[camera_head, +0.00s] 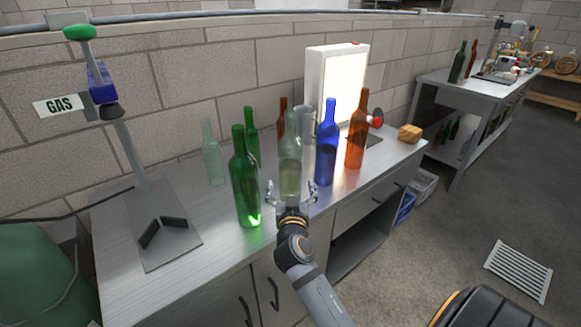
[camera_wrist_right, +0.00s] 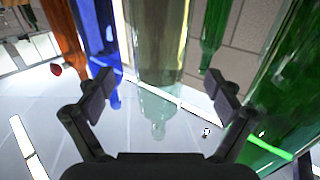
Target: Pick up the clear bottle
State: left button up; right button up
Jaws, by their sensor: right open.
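A clear bottle (camera_head: 290,172) stands upright on the steel bench, a little grey-green and see-through. My right gripper (camera_head: 291,192) is open in front of it, its fingers to either side in the picture. In the right wrist view the clear bottle (camera_wrist_right: 158,45) is centred between the open fingertips (camera_wrist_right: 160,92), seemingly just beyond them; I cannot tell whether they touch it. Another pale, see-through bottle (camera_head: 213,155) stands further left. My left gripper is not in view.
A green bottle (camera_head: 244,180) stands close on the left and a blue bottle (camera_head: 327,150) close on the right. An amber bottle (camera_head: 356,135) is further right. More bottles and a lit panel (camera_head: 341,85) stand behind. A metal stand (camera_head: 165,240) occupies the bench's left end.

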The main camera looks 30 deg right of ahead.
aim_at(290, 172)
jog(key=shift+w+d, duration=0.45)
jog(key=shift+w, duration=0.1)
jog(key=shift+w+d+f, duration=0.1)
jog(key=shift+w+f, duration=0.05)
jog(key=shift+w+d+r+p, duration=0.2)
jog(key=shift+w+r+p, duration=0.1)
jog(key=shift+w, duration=0.15)
jog(key=x, duration=0.4)
jog(key=shift+f+p, duration=0.25)
jog(key=shift+p, duration=0.1)
jog(key=shift+d, duration=0.1)
jog(key=shift+c, duration=0.2)
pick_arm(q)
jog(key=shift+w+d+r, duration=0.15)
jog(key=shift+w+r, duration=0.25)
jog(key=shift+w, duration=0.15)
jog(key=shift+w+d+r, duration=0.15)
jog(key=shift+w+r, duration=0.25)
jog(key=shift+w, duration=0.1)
pick_arm(e)
jog(key=c, duration=1.7)
